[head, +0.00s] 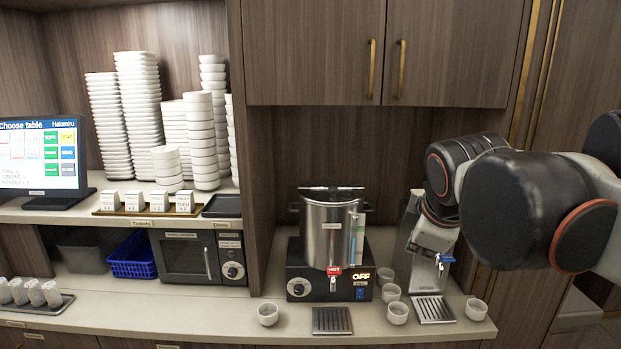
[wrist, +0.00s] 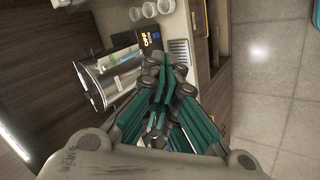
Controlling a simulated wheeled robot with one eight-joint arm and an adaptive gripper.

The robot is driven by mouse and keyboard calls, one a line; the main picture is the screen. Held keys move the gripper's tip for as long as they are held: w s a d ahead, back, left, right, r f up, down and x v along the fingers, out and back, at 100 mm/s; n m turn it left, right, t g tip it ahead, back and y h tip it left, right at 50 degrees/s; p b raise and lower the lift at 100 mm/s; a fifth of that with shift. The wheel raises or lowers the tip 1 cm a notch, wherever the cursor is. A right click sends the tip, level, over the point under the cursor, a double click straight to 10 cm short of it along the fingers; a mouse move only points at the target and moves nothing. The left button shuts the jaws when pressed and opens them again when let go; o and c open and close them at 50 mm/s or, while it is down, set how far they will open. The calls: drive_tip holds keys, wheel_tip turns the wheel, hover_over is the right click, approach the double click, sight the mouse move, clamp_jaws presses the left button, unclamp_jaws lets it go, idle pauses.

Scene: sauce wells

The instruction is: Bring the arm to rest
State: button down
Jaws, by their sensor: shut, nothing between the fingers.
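My arm (head: 535,205) reaches in from the right edge of the head view, bent in front of the right part of the counter. My gripper (wrist: 166,72) shows in the wrist view with its green-padded fingers together and nothing between them. I cannot make out its fingers in the head view. It appears apart from the steel urn (wrist: 118,75), which lies to its left in the wrist view.
The steel urn (head: 333,235) stands on a black base reading OFF. Small white cups (head: 397,312) stand around it and by a drip tray (head: 434,309). A second dispenser is partly hidden by my arm. A microwave (head: 185,258) and monitor (head: 40,155) are left. Open floor (wrist: 270,90) shows at right.

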drive_tip(key=s+f+m+b, duration=0.5)
drive_tip(key=s+f+m, duration=0.1)
drive_tip(key=f, duration=0.7)
drive_tip(key=s+f+m+y+b, duration=0.1)
drive_tip(key=s+f+m+b, duration=0.4)
drive_tip(key=f, duration=0.8)
drive_tip(key=s+m, duration=0.1)
drive_tip(key=s, duration=0.2)
drive_tip(key=shift+s+f+b, duration=0.2)
drive_tip(key=shift+s+b, duration=0.1)
drive_tip(key=shift+b, duration=0.05)
